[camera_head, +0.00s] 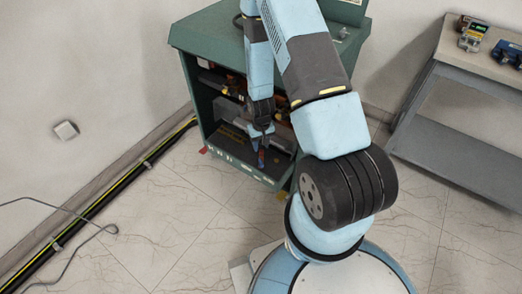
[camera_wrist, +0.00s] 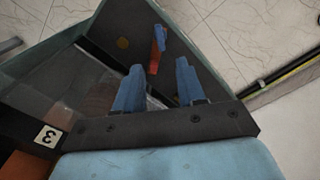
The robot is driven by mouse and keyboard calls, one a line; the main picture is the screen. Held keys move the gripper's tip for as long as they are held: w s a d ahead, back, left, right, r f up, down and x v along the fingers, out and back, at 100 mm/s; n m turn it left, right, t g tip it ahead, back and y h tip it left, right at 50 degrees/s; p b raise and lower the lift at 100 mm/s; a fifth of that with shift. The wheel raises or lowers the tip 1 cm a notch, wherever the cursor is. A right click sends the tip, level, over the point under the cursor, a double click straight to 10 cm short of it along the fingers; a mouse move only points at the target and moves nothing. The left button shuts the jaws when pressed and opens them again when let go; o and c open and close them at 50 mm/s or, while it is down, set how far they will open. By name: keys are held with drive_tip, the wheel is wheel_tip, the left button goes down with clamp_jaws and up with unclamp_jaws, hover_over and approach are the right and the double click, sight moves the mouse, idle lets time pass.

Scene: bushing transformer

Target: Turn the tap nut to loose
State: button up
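My gripper (camera_head: 262,152) points down into the open front of a green cabinet (camera_head: 200,40) in the head view. In the wrist view my gripper (camera_wrist: 159,68) has its two blue fingers apart, with a clear gap between them. A small orange-red piece with a blue end (camera_wrist: 158,48) shows just beyond the fingertips, lined up with the gap. I cannot tell whether it is the tap nut or whether a finger touches it. No other nut can be made out. In the head view my arm hides part of the cabinet.
A dark inner panel (camera_wrist: 75,85) and a white tag marked 3 (camera_wrist: 48,136) lie left of the fingers. A grey bench (camera_head: 480,70) with small devices stands at the right. Black and yellow cables (camera_head: 100,205) run along the wall.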

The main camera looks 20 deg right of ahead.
drive_tip(key=shift+r, duration=1.3)
wheel_tip(320, 180, up, 31)
drive_tip(key=t, duration=0.3)
drive_tip(key=s+r+t, duration=0.2)
drive_tip(key=s+r, duration=1.8)
drive_tip(key=r, duration=0.2)
drive_tip(key=shift+s+t, duration=0.15)
drive_tip(key=shift+t, duration=0.15)
